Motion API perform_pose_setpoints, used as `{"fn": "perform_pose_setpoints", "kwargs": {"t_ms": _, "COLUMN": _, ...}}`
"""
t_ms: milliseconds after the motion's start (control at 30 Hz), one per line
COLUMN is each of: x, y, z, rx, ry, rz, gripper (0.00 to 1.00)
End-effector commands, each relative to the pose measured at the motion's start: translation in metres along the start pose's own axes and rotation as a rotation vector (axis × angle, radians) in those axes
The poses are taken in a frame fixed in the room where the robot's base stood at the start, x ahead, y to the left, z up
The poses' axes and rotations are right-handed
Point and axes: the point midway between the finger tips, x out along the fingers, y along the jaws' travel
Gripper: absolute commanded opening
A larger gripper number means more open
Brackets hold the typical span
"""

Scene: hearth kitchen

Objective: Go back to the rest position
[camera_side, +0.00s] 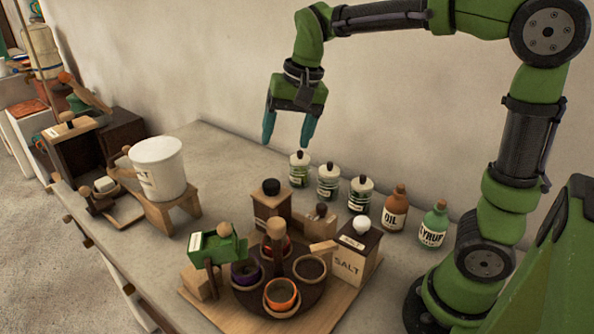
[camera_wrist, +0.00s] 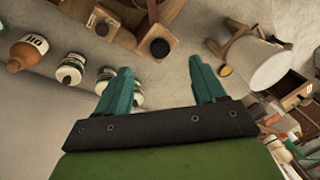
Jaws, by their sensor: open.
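My gripper (camera_side: 287,130) hangs from my green arm above the back of the counter, near the wall. Its two teal fingers are apart, with nothing between them. In the side view it is above and slightly left of a row of small jars. In the wrist view the open fingers (camera_wrist: 160,90) show bare counter between them, and the left finger covers part of one jar (camera_wrist: 106,74).
Jars (camera_side: 299,169), an oil bottle (camera_side: 396,210) and a syrup bottle (camera_side: 434,224) line the wall side. A salt box (camera_side: 356,250) and a round tray of bowls (camera_side: 262,308) stand in front. A white bucket (camera_side: 158,168) sits on a wooden stand (camera_side: 160,213) at left.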

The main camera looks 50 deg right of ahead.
Motion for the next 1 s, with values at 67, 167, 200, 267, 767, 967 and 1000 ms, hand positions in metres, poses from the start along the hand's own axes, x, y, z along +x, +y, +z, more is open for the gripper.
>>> {"fn": "perform_pose_setpoints", "kwargs": {"t_ms": 67, "x": -0.004, "y": 0.015, "z": 0.027, "rx": -0.112, "ry": 0.039, "rz": -0.076, "gripper": 0.69}}
{"fn": "perform_pose_setpoints", "kwargs": {"t_ms": 167, "x": -0.004, "y": 0.032, "z": 0.057, "rx": -0.232, "ry": 0.103, "rz": -0.150, "gripper": 0.69}}
{"fn": "perform_pose_setpoints", "kwargs": {"t_ms": 200, "x": -0.004, "y": 0.039, "z": 0.069, "rx": -0.272, "ry": 0.132, "rz": -0.174, "gripper": 0.69}}
{"fn": "perform_pose_setpoints", "kwargs": {"t_ms": 267, "x": -0.002, "y": 0.049, "z": 0.084, "rx": -0.317, "ry": 0.176, "rz": -0.202, "gripper": 0.69}}
{"fn": "perform_pose_setpoints", "kwargs": {"t_ms": 767, "x": -0.009, "y": 0.078, "z": 0.119, "rx": -0.352, "ry": 0.319, "rz": -0.266, "gripper": 0.69}}
{"fn": "perform_pose_setpoints", "kwargs": {"t_ms": 967, "x": -0.009, "y": 0.078, "z": 0.119, "rx": -0.352, "ry": 0.318, "rz": -0.266, "gripper": 0.69}}
{"fn": "perform_pose_setpoints", "kwargs": {"t_ms": 1000, "x": -0.009, "y": 0.078, "z": 0.119, "rx": -0.352, "ry": 0.318, "rz": -0.266, "gripper": 0.69}}
